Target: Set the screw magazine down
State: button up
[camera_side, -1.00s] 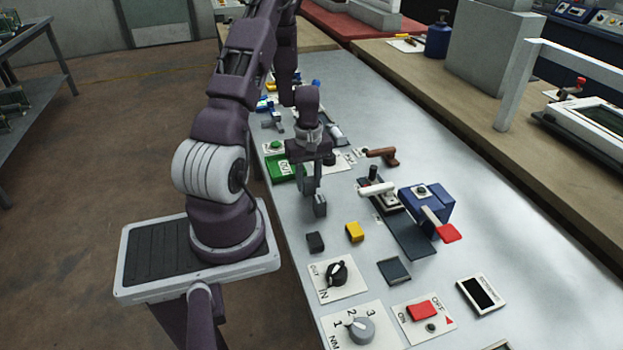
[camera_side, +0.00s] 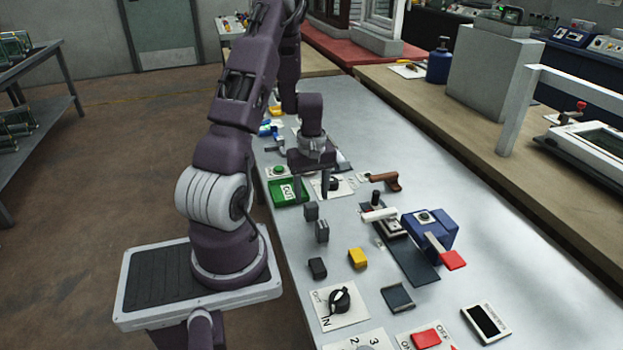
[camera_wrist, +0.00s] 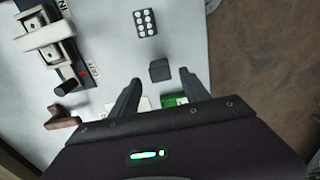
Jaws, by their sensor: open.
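A dark block with several pale dots on its top, which looks like the screw magazine (camera_wrist: 146,23), rests on the grey bench at the top of the wrist view. In the side view it seems to be the dark grey block (camera_side: 322,231) in front of my gripper. A plain dark cube (camera_wrist: 159,69), also in the side view (camera_side: 311,211), stands apart from it, closer to my gripper. My gripper (camera_wrist: 160,88) is open and empty. Its fingers point down in the side view (camera_side: 311,198), seemingly above and behind the cube.
A fixture with a white handle (camera_side: 372,216) and a blue unit (camera_side: 430,233) stand right. A black block (camera_side: 317,268) and a yellow block (camera_side: 357,258) are nearer the camera. Knob panels (camera_side: 340,305) fill the front.

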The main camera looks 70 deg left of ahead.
aim_at(314, 206)
notch_tip(314, 206, up, 8)
jog(key=w+d+r+m+t, duration=0.35)
jog(key=d+r+m, duration=0.45)
jog(key=d+r, duration=0.65)
jog(key=s+d+r+m+t, duration=0.2)
jog(key=s+d+r+m, duration=0.2)
jog(key=s+d+m, duration=0.6)
jog(key=s+d, duration=0.1)
jog(key=d, duration=0.3)
jog(key=shift+d, duration=0.35)
